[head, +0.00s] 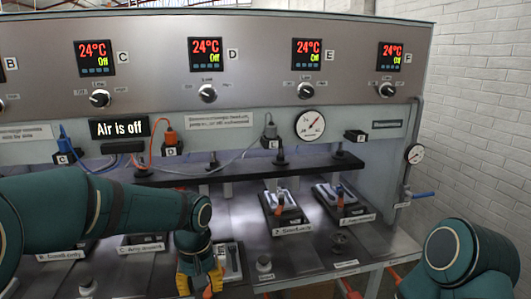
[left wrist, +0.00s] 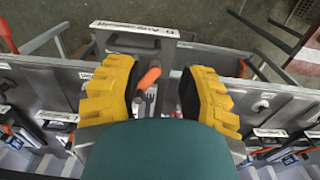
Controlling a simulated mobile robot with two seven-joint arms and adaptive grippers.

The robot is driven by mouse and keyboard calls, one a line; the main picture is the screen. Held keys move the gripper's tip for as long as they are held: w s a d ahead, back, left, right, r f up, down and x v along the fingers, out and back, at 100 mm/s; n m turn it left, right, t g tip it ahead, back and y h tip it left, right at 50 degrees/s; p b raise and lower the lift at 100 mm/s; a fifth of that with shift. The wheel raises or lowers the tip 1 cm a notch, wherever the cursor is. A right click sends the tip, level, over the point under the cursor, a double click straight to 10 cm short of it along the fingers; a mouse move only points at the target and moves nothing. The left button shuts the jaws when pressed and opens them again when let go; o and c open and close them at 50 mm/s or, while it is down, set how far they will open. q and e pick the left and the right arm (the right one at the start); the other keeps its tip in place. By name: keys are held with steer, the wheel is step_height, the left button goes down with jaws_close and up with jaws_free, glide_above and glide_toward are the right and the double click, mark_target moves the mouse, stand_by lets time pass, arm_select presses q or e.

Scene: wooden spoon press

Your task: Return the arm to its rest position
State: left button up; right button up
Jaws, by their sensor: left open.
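My left arm (head: 100,210) reaches in from the left of the head view, in front of the press machine. Its yellow gripper (head: 200,273) points down at the front of the bench. In the left wrist view the two yellow fingers (left wrist: 158,95) are spread apart. An orange-tipped handle (left wrist: 149,78) shows between them, with gaps on both sides, and nothing is held. A labelled plate (left wrist: 135,29) lies beyond the fingers. My right arm (head: 455,255) shows at the lower right of the head view; its gripper is out of view.
The grey machine panel (head: 260,60) stands behind the bench, with displays reading 24°C and Off. A sign (head: 119,128) reads "Air is off". Two press stations (head: 283,208) (head: 341,200) sit right of my left gripper. A white brick wall (head: 480,130) closes the right side.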

arm_select(q)
step_height(320, 180, down, 16)
steer(key=s+d+m+h, duration=0.1)
steer(key=s+d+h, duration=0.1)
steer(key=s+d, duration=0.1)
steer(key=s+d+f+t+h, duration=0.1)
steer(key=s+f, duration=1)
steer(key=f, duration=0.2)
steer(key=shift+s+n+h, duration=0.3)
steer(key=shift+s, duration=0.1)
